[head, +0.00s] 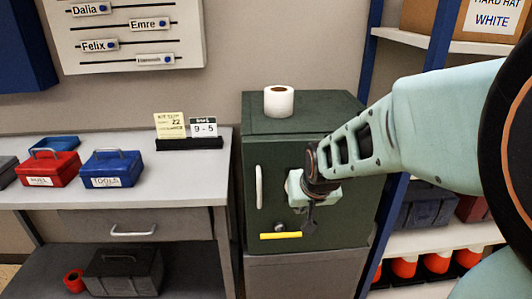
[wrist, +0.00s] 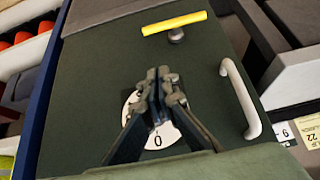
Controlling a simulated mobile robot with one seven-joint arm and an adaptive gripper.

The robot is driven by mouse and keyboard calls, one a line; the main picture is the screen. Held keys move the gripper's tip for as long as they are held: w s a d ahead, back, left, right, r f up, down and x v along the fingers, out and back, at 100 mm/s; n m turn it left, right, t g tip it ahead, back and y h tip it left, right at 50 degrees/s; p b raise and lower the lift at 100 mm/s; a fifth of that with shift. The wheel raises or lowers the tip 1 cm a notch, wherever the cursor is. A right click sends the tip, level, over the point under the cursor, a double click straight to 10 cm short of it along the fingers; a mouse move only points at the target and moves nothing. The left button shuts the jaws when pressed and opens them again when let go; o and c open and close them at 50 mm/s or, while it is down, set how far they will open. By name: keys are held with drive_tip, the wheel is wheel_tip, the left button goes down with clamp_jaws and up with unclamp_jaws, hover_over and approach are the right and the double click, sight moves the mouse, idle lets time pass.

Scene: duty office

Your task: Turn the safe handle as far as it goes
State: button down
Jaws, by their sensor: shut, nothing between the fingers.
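The dark green safe (head: 262,160) stands upright with its door shut. Its yellow lever handle (head: 281,235) lies about level on a small grey hub low on the door. The lever also shows at the top of the wrist view (wrist: 174,22), where the picture is turned over. My gripper (wrist: 160,82) is shut and empty, in front of the round white dial (wrist: 160,137), which it partly hides. In the head view my gripper (head: 310,222) is just right of the yellow lever. I cannot tell whether its tips touch the door.
A white vertical pull bar (head: 259,187) is on the door's left side. A paper roll (head: 279,101) stands on top of the safe. A desk (head: 200,180) with toolboxes is at left, a shelf rack (head: 425,240) at right.

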drive_tip(key=b, duration=0.7)
approach(294, 234)
drive_tip(key=w+f, duration=0.2)
drive_tip(key=w, duration=0.1)
drive_tip(key=w+f, duration=0.1)
drive_tip(key=w, duration=0.1)
drive_tip(key=shift+w+f, duration=0.25)
drive_tip(key=shift+s+f+b, duration=0.2)
drive_tip(key=shift+f+b, duration=0.3)
drive_tip(key=shift+f, duration=0.25)
